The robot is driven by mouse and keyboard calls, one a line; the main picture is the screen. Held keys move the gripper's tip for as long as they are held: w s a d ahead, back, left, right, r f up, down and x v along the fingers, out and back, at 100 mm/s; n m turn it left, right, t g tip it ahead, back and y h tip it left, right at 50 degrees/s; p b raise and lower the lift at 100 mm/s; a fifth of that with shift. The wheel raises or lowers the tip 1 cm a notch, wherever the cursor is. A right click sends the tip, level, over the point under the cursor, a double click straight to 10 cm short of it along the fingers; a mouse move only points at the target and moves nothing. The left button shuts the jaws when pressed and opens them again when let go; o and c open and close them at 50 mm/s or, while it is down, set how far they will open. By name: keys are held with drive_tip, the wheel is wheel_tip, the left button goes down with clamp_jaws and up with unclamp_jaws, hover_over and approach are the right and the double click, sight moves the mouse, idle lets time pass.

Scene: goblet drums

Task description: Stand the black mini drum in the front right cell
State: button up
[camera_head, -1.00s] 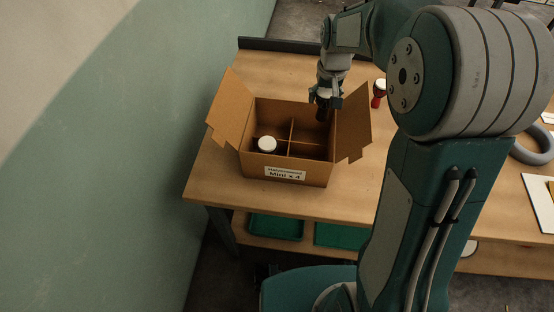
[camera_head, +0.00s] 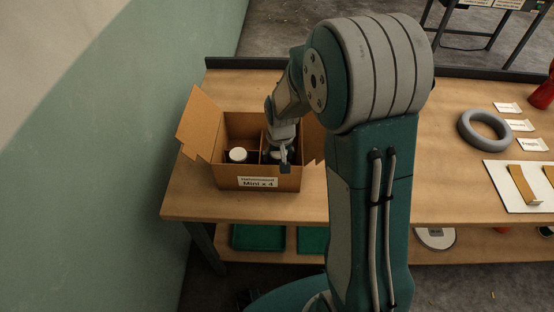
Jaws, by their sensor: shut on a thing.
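The open cardboard box (camera_head: 227,181) stands on the table with its flaps spread and a "Mini x 4" label on its front wall. Dividers split it into cells. A drum with a white head (camera_head: 238,155) stands in the front left cell. My gripper (camera_head: 281,162) is down at the right half of the box, close to the front right cell. It is shut on the black mini drum, which is mostly hidden by the fingers and wrist. I cannot tell whether the drum touches the cell floor.
The right flap (camera_head: 314,140) is close beside my wrist, and the left flap (camera_head: 197,122) leans outward. A grey ring (camera_head: 485,130), white cards and a white board (camera_head: 515,188) lie to the right. A red object (camera_head: 542,94) stands at the far right edge.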

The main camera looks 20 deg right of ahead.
drive_tip(key=shift+f, duration=1)
drive_tip(key=o, duration=1)
drive_tip(key=shift+f, duration=0.1)
drive_tip(key=r, duration=0.4)
drive_tip(key=s+r, duration=0.1)
drive_tip(key=r, duration=0.7)
drive_tip(key=shift+s+d+r, duration=0.1)
drive_tip(key=shift+s+d, duration=0.05)
drive_tip(key=shift+s, duration=0.05)
drive_tip(key=s+r+t, duration=0.1)
drive_tip(key=s+r, duration=0.3)
drive_tip(key=s, duration=0.2)
drive_tip(key=s+r+t, duration=0.1)
drive_tip(key=s+r, duration=0.3)
drive_tip(key=s, duration=0.3)
drive_tip(key=s+r+n+t, duration=0.1)
drive_tip(key=s+r+t, duration=0.1)
drive_tip(key=s+r, duration=0.2)
drive_tip(key=shift+s+r, duration=0.2)
drive_tip(key=shift+s, duration=0.55)
drive_tip(key=shift+s+r, duration=0.2)
drive_tip(key=shift+s, duration=0.55)
